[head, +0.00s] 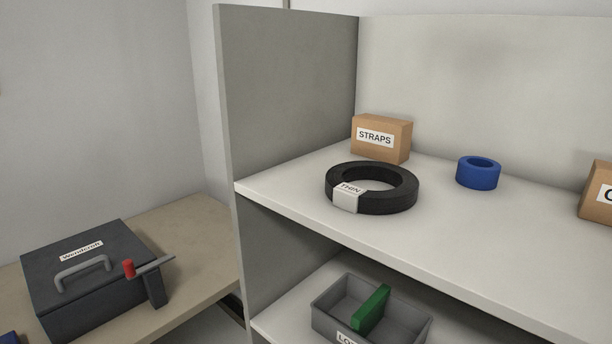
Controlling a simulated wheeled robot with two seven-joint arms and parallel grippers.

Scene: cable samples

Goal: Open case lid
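A dark grey case (85,306) stands on a tan table at the lower left of the head view. Its lid (115,249) lies flat and looks closed. The lid carries a light grey handle (82,271) and a white label (81,251) whose word is hard to read. The case's lower front is partly cut off by the picture's bottom edge. Neither of my grippers shows in this view.
Beside the case's right side stands a dark upright piece (155,291) with a grey bar and red knob (129,268). A shelf unit (300,90) holds a STRAPS box (392,141), black coil (400,200), blue roll (478,174) and grey bin (328,318). Some table (195,235) is bare.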

